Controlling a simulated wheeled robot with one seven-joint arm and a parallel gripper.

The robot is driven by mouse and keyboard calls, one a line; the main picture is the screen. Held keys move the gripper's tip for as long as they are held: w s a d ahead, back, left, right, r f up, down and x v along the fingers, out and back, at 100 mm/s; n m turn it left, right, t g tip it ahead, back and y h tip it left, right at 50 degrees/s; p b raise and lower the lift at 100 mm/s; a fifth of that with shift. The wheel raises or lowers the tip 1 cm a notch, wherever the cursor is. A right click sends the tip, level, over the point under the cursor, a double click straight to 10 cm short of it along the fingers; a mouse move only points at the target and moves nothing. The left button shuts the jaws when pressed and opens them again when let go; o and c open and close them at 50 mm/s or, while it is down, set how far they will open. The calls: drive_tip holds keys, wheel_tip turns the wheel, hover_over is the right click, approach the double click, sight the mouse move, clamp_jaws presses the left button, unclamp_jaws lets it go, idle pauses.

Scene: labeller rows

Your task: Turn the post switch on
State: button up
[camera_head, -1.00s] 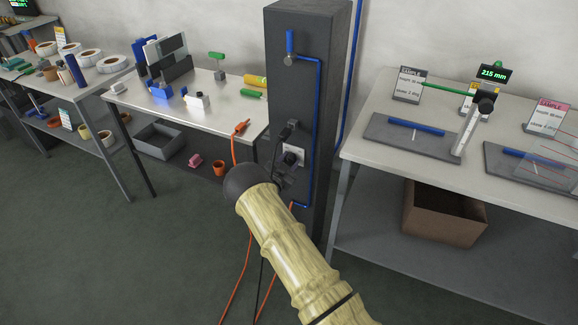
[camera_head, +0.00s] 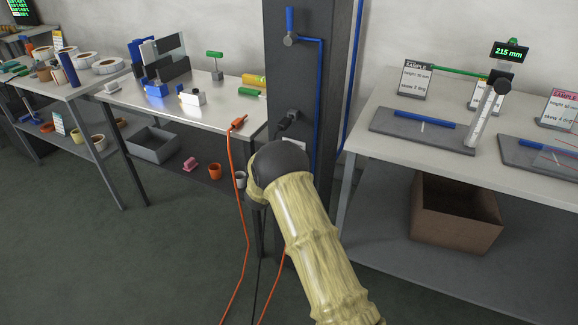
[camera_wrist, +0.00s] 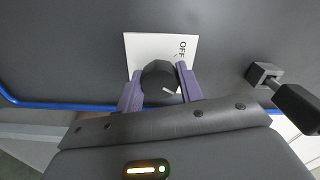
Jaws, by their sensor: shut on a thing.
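The post switch is a round dark knob (camera_wrist: 157,73) on a white plate (camera_wrist: 143,46) fixed to the dark post (camera_head: 336,75). The plate's visible lettering reads OFF, and a short white mark shows on the knob. My gripper (camera_wrist: 160,84), with purple fingers, is shut on the knob, one finger on each side, in the wrist view. In the head view my wood-patterned arm hides the switch and the gripper. How far the knob is turned is hard to tell.
A black plug (camera_head: 287,121) sticks out of the post near the switch, also at the right in the wrist view (camera_wrist: 290,98). A blue pipe with a lever (camera_head: 290,22) runs down the post. Tables flank it, and an orange cable (camera_head: 240,190) hangs at left.

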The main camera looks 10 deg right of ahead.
drive_tip(key=shift+f+m+b, duration=0.1)
drive_tip(key=shift+m+b, duration=1.4)
drive_tip(key=shift+b, duration=0.25)
drive_tip(key=o, duration=1)
drive_tip(key=p+v, duration=0.1)
drive_tip(key=v, duration=1.6)
drive_tip(key=shift+s+a, duration=0.15)
